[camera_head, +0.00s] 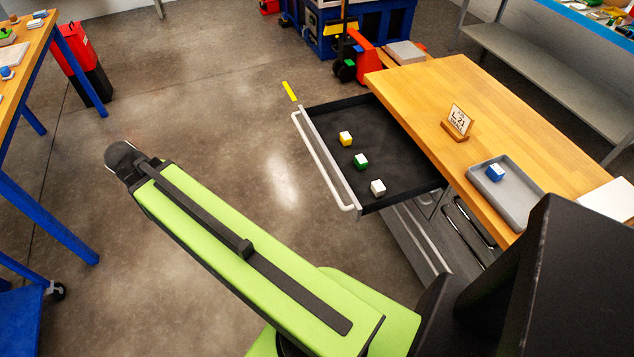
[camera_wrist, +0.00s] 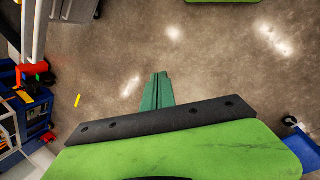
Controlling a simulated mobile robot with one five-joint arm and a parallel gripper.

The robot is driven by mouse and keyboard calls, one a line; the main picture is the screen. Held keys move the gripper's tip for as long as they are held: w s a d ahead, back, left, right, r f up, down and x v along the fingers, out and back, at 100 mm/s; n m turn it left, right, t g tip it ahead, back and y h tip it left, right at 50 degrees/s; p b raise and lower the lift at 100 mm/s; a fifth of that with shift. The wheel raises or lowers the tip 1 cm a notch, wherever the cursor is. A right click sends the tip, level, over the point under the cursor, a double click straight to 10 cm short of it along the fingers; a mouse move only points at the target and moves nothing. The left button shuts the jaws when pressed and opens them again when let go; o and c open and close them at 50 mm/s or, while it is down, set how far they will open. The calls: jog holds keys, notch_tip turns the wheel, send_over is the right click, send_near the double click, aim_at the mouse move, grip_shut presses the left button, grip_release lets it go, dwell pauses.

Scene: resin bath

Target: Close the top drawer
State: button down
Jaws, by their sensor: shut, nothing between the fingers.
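The top drawer (camera_head: 372,118) is pulled far out from under the wooden workbench in the head view. It has a dark lining, a grey front panel and a long pale bar handle (camera_head: 322,160) facing left. Three small blocks with white parts lie inside: a yellow one (camera_head: 346,139), a green one (camera_head: 361,161) and a white one (camera_head: 378,187). My gripper (camera_wrist: 158,78) shows in the wrist view as two green fingers, shut and empty above bare floor. In the head view my arm reaches left, apart from the drawer, and the fingers are hidden.
The workbench (camera_head: 480,95) bears a sign (camera_head: 458,122) and a grey tray (camera_head: 507,193) with a blue block (camera_head: 495,172). A red pallet jack (camera_head: 366,56) stands behind. A blue-legged table (camera_head: 46,225) is at left. Floor left of the drawer is clear.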

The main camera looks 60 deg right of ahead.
jog(key=s+d+f+n+g+h+b, duration=0.15)
jog(key=d+f+h+b, duration=0.25)
jog(key=d+f+b, duration=0.6)
jog(key=n+g+h+b, duration=0.7)
jog(key=g+b, duration=0.1)
jog(key=b, duration=1.4)
send_near(326, 164)
jog(key=shift+m, duration=0.25)
jog(key=x, duration=0.6)
jog(key=shift+s+d+r, duration=0.2)
jog(key=shift+s+r, duration=0.05)
jog(key=shift+s, duration=0.1)
